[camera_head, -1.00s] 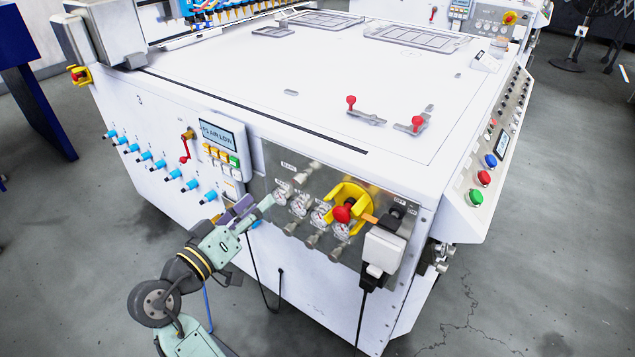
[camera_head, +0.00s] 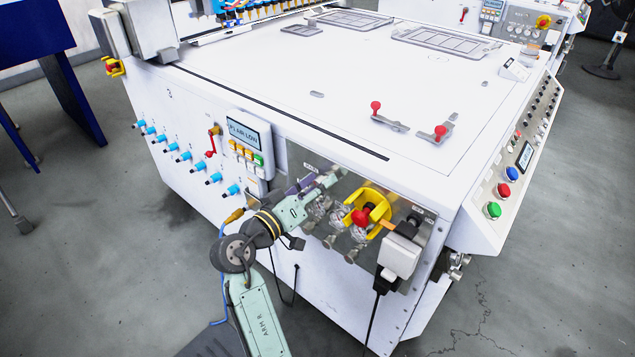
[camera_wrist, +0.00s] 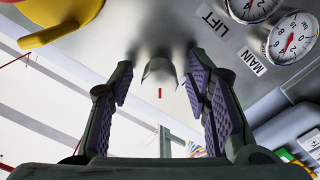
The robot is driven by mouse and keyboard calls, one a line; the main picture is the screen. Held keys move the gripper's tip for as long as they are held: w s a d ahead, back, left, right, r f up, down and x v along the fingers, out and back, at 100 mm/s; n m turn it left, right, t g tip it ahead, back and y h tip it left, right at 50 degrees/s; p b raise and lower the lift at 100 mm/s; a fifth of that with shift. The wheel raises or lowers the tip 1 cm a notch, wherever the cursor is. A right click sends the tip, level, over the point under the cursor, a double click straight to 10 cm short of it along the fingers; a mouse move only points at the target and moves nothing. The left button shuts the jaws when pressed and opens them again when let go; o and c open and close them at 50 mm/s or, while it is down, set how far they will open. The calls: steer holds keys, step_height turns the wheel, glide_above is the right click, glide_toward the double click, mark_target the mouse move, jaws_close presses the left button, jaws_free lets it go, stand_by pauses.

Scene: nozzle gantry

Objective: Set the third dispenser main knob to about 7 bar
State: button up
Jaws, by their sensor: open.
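My gripper (camera_wrist: 160,95) is open in the wrist view, with purple-padded fingers on either side of a metal knob (camera_wrist: 160,73). The knob is a short cylinder with a red mark, and a gap shows between it and each finger. A dial gauge (camera_wrist: 291,38) beside the label MAIN has a red needle, whose exact reading I cannot tell. Another gauge (camera_wrist: 252,8) sits by the label LIFT. In the head view my gripper (camera_head: 318,183) is at the upper part of the metal dispenser panel (camera_head: 298,163), partly covering gauges and knobs.
A yellow-and-red rotary handle (camera_head: 368,210) sits right of my gripper; its yellow part (camera_wrist: 60,22) shows at upper left in the wrist view. A white plug (camera_head: 399,256) with a black cable is further right. A display (camera_head: 243,132) and blue fittings (camera_head: 200,167) are left.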

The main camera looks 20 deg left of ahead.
steer(key=shift+c, duration=0.5)
jaws_close()
